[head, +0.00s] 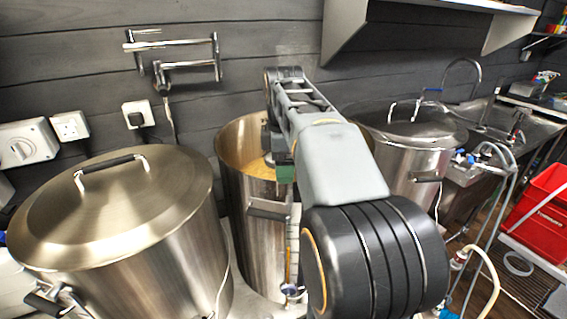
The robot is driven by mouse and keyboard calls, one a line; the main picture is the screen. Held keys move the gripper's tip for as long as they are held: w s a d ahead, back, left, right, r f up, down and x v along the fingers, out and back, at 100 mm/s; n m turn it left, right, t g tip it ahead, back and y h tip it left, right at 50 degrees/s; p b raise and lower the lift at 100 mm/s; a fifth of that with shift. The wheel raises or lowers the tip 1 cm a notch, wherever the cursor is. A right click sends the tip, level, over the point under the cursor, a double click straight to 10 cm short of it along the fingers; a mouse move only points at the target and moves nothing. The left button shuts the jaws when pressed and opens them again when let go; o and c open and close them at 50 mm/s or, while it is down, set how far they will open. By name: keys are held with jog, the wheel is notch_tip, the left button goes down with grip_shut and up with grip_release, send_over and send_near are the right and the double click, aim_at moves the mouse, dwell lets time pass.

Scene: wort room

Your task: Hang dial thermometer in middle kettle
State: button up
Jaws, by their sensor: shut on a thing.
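The middle kettle (238,215) is open, a tall steel pot with a tan, wort-coloured inside. My arm reaches over it and covers the right part of its mouth. My gripper (270,143) points down at the kettle's mouth, partly hidden behind my forearm. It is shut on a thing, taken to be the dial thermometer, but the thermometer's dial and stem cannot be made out. Whether it touches the rim or the wort cannot be told.
A lidded kettle (125,225) stands close on the left, another lidded kettle (405,150) on the right. A steel pipe rack (185,63) is on the dark wall. A shelf (430,8) hangs above. Hoses and a red crate (540,215) are at the right.

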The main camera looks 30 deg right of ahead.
jog(key=shift+f, duration=0.1)
jog(key=o, duration=1)
jog(key=shift+o, duration=0.2)
jog(key=shift+r, duration=0.2)
jog(key=shift+r+p, duration=4.85)
jog(key=shift+p, duration=0.1)
jog(key=shift+s, duration=0.1)
